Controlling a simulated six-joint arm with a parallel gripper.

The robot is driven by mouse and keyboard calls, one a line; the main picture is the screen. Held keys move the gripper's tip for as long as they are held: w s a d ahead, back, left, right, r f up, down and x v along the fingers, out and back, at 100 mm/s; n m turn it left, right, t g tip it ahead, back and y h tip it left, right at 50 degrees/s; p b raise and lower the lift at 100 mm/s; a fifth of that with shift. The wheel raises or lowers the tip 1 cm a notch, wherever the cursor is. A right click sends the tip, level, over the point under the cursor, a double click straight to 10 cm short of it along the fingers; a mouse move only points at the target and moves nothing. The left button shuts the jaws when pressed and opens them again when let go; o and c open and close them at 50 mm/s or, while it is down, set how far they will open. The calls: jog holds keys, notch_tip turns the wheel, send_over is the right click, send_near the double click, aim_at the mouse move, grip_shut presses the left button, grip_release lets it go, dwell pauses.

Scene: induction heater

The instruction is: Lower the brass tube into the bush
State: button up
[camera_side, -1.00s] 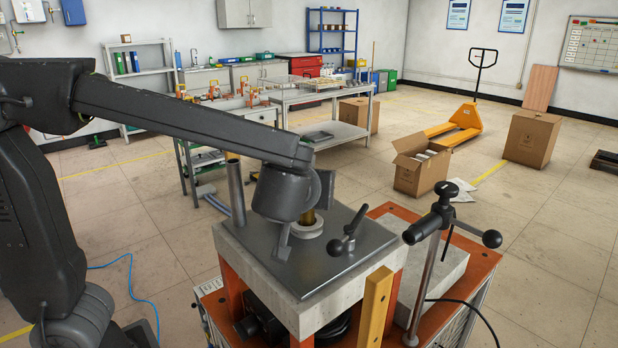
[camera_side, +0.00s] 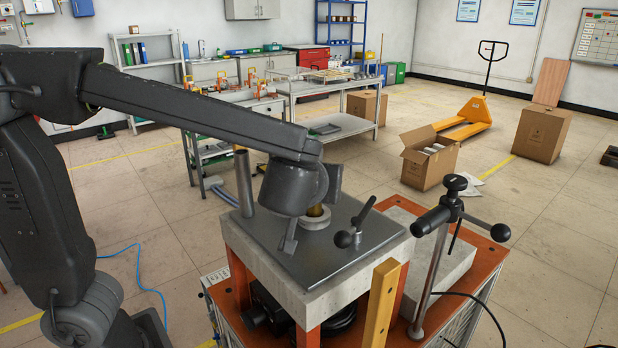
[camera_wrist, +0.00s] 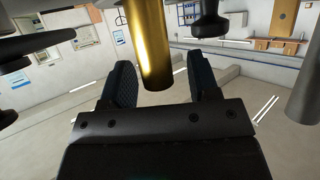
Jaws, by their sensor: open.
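The brass tube (camera_wrist: 155,45) fills the upper middle of the wrist view, with one end in sight. In the side view only a short stretch of the brass tube (camera_side: 316,211) shows, just above the pale ring-shaped bush (camera_side: 315,223) on the dark top plate. The tube looks upright there. The bush is partly hidden by my gripper, and I cannot tell how deep the tube sits in it. My gripper (camera_wrist: 163,78) is open, with one dark finger on either side of the tube's line. I see gaps between tube and fingers.
A steel post (camera_side: 244,183) stands at the plate's left corner. A black clamp lever (camera_side: 352,232) is close right of the bush, and a tall post with a black handle (camera_side: 440,220) stands further right. The plate's front part (camera_side: 310,262) is bare.

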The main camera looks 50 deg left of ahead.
jog(key=v, duration=1.3)
jog(key=shift+s+r, duration=0.1)
jog(key=a+f+m+g, duration=0.1)
jog(key=a, duration=0.1)
jog(key=s+a+f+m+g+h, duration=0.1)
jog(key=a+f, duration=0.1)
jog(key=s+a+f+m+g+h, duration=0.1)
jog(key=a+f+g, duration=0.1)
jog(key=a, duration=0.1)
jog(key=shift+s+a+f, duration=0.1)
jog(key=shift+s, duration=0.1)
jog(key=s+a+f+m+g+h, duration=0.1)
jog(key=s+a+f+m+h, duration=0.2)
jog(key=s+f+m+h, duration=0.1)
jog(key=s+f+h, duration=0.1)
jog(key=h, duration=0.1)
jog(key=shift+f+m+h, duration=0.3)
jog(key=shift+m, duration=0.1)
